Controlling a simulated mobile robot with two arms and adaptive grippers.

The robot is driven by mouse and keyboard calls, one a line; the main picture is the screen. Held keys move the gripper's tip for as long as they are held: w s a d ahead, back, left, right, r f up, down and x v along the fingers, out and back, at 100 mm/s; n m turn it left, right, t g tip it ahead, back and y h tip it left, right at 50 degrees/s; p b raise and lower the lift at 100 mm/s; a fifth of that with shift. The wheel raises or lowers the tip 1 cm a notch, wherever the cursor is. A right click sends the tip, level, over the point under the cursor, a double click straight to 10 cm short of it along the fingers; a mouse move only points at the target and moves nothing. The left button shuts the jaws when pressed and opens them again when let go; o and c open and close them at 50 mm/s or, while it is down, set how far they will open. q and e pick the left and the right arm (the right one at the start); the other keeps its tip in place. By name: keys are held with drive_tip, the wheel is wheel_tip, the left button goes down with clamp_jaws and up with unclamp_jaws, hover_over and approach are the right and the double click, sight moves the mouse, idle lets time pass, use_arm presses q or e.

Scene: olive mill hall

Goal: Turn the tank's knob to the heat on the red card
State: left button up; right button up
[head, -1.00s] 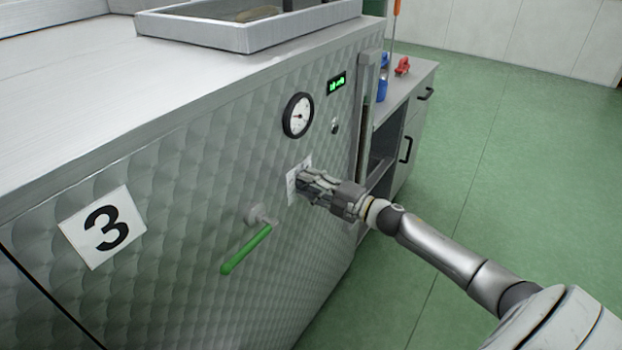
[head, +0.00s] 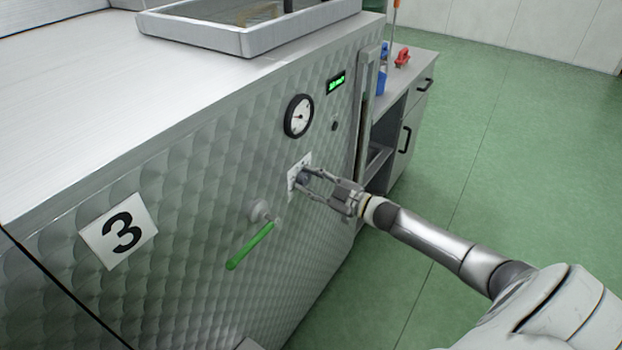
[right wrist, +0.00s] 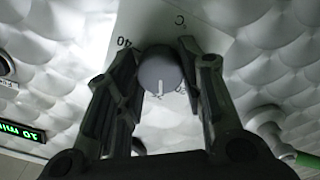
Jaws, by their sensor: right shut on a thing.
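The tank (head: 190,190) is a quilted steel body with a large 3 on a white plate (head: 118,230). Its grey round knob (right wrist: 160,73) sits on a white scale plate (right wrist: 143,25), where I read "40" and "C"; other marks are partly covered. A pale line on the knob points to the bottom of the right wrist view. My right gripper (head: 310,181) is shut on the knob, one finger on each side; it also shows in the right wrist view (right wrist: 160,65). My left gripper is not in view. I see no red card.
A dial gauge (head: 298,116) and a green display (head: 336,83) are above the knob. A green lever (head: 250,246) sticks out to its lower left. A grey cabinet (head: 405,115) with red and blue items stands behind. Green floor (head: 520,150) is open at right.

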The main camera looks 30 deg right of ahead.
drive_tip(key=shift+m, duration=0.4)
drive_tip(key=o, duration=1)
drive_tip(key=v, duration=1.2)
drive_tip(key=shift+d+f, duration=0.1)
